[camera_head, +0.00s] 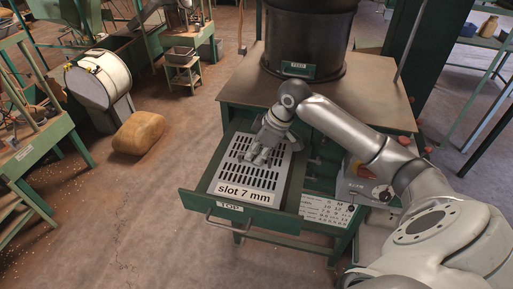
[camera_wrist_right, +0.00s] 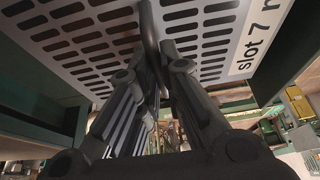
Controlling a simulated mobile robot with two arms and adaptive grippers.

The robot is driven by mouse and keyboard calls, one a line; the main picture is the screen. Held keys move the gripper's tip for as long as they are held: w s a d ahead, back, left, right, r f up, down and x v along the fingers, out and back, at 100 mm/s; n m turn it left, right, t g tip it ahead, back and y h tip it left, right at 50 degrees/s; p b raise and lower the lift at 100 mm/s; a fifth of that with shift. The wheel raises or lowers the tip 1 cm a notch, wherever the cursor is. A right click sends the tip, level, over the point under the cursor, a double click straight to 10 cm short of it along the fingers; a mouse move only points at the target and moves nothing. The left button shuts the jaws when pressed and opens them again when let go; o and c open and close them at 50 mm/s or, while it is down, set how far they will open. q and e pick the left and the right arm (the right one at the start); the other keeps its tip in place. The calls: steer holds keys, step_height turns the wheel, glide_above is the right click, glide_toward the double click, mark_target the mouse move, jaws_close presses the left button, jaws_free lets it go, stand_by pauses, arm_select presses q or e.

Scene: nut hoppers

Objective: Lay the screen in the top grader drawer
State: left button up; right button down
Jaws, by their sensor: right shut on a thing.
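The screen (camera_head: 236,181) is a pale grey plate with rows of dark slots and the label "slot 7 mm". It is inside the outline of the open top drawer (camera_head: 231,207), whose front is labelled "TOP"; I cannot tell whether it rests on the drawer floor. My right gripper (camera_head: 259,158) is over the screen's middle, shut on a bar-like grip that rises from it. In the right wrist view the fingers (camera_wrist_right: 157,55) close on this bar, with the slotted screen (camera_wrist_right: 210,25) beyond. My left gripper is out of view.
The green grader table (camera_head: 239,91) carries a large black drum (camera_head: 309,42) behind the drawer. A chart plate (camera_head: 327,210) is right of the drawer. A tan sack (camera_head: 139,132) lies on the floor at left, with open floor between.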

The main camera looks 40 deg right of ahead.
steer(key=shift+f, duration=1.5)
steer(key=c, duration=1.5)
jaws_free()
steer(key=shift+s+f, duration=0.1)
steer(key=v, duration=1.2)
